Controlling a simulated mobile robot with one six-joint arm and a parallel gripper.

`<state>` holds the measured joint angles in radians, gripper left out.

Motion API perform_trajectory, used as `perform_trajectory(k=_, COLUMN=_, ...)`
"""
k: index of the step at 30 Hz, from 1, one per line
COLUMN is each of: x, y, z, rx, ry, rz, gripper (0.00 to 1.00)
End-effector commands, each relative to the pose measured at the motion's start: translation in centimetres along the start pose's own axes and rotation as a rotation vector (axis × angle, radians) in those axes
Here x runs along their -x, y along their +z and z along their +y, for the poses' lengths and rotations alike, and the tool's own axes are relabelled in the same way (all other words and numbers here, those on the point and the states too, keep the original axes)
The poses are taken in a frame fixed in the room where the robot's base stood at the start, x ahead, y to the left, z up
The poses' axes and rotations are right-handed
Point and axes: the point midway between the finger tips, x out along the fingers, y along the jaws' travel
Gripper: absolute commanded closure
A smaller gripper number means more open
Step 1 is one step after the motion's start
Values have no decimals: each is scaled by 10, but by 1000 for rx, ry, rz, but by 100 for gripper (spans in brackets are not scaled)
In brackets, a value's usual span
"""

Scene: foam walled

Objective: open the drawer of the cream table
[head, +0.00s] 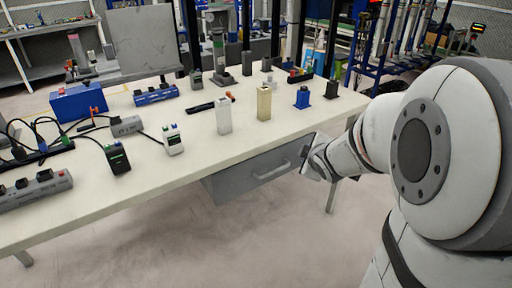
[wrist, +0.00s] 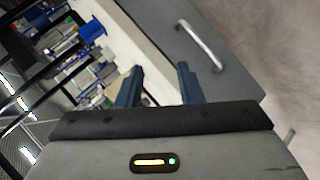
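The cream table (head: 190,180) runs across the head view with several items on its top. A grey drawer (head: 235,183) hangs under its near edge and looks shut. Its bar handle (head: 271,172) is on the front face. My gripper (head: 308,172) is at the right of the drawer front, apart from the handle. In the wrist view my gripper (wrist: 157,82) has its two blue fingers spread with nothing between them. The silver handle (wrist: 201,45) lies beyond the fingers to the upper right, on the grey drawer front (wrist: 185,50).
Power strips, adapters, a blue box (head: 78,103) and a cream block (head: 264,103) stand on the table. A table leg (head: 331,196) is below and right of my gripper. The floor (head: 270,245) in front of the drawer is clear. Shelves stand behind.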

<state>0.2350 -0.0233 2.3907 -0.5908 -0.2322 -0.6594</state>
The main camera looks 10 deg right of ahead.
Motion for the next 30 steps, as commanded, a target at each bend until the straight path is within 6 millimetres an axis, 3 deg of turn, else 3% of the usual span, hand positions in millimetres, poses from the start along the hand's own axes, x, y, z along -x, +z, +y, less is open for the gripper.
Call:
perform_trajectory(k=1, x=-32, y=11, z=-23, rx=75, ry=20, rz=50, gripper=66)
perform_trajectory(k=3, x=-58, y=13, z=-35, rx=195, ry=58, rz=136, gripper=66)
perform_trajectory(k=9, x=-112, y=16, z=-77, rx=466, ry=173, rz=380, gripper=66)
perform_trajectory(k=16, x=-128, y=15, z=-103, rx=603, ry=264, rz=544, gripper=66)
perform_trajectory(k=22, x=-139, y=5, z=-104, rx=620, ry=278, rz=568, gripper=66)
perform_trajectory(k=30, x=-175, y=-21, z=-101, rx=619, ry=277, rz=568, gripper=66)
